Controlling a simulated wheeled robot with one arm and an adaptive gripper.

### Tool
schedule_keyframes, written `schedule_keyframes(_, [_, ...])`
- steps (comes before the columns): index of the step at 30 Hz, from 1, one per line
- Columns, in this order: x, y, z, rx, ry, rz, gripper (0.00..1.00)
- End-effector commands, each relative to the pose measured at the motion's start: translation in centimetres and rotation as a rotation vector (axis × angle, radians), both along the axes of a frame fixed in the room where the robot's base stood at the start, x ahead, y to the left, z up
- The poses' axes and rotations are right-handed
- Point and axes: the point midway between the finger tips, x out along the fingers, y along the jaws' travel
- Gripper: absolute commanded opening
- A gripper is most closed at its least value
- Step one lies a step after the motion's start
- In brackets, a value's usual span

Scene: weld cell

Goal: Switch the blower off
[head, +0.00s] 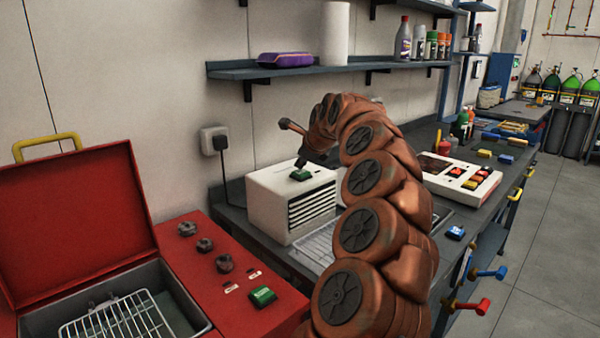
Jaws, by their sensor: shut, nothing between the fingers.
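A white box with dark louvres on its front, which looks like the blower (268,208), stands on the dark bench against the wall. A green rocker switch (300,175) sits on its top. My copper-coloured arm curves in from the lower front and bends down over the box. My gripper (302,162) is shut and empty, pointing down just above or at the green switch. I cannot tell whether its tips touch the switch. The arm hides part of the bench right of the box.
A red open-lidded unit (262,322) with knobs and a green switch stands at the lower left. A wire rack (316,246) lies before the box. A white panel with coloured switches (455,176) sits right of my arm. A shelf (345,70) hangs above.

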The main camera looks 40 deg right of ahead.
Motion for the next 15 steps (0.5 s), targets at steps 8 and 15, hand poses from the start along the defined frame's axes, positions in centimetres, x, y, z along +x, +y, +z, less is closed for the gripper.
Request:
schedule_keyframes(8, [-0.01,0.00,0.50,0.000,0.000,0.000,0.00])
schedule_keyframes(15, [-0.02,-0.04,0.81,-0.001,-0.001,-0.001,0.00])
